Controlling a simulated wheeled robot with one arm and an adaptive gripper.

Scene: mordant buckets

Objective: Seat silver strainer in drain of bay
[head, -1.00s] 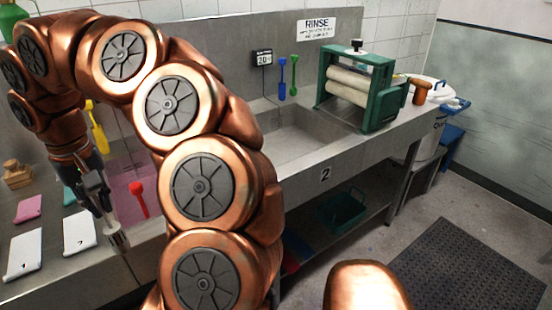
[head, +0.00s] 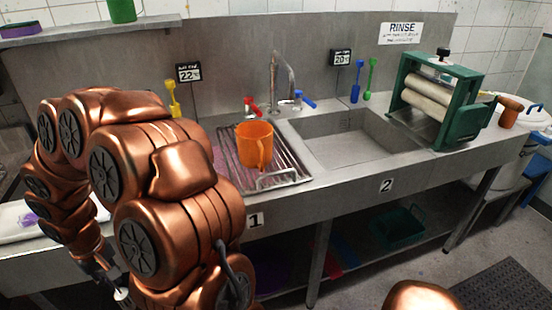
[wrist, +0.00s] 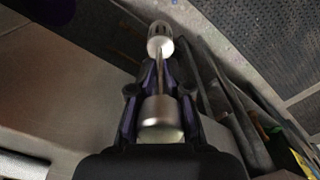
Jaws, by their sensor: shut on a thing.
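My gripper (head: 110,277) hangs low at the lower left of the head view, in front of the counter. In the wrist view my gripper (wrist: 160,90) is shut on the silver strainer (wrist: 160,38), whose slotted metal end points away from me. A thin stem joins that end to a wider silver piece between the fingers. In the head view only a small pale tip (head: 121,294) shows below the fingers. Bay 2 is an empty steel basin (head: 350,148) right of centre; I cannot make out its drain. Bay 1 lies mostly under a wire rack (head: 285,180).
An orange jug (head: 254,145) stands on the rack. A tap (head: 283,75) with red and blue handles rises behind it. A green roller wringer (head: 440,100) stands right of bay 2. The counter's front edge (head: 330,195) lies right of my arm.

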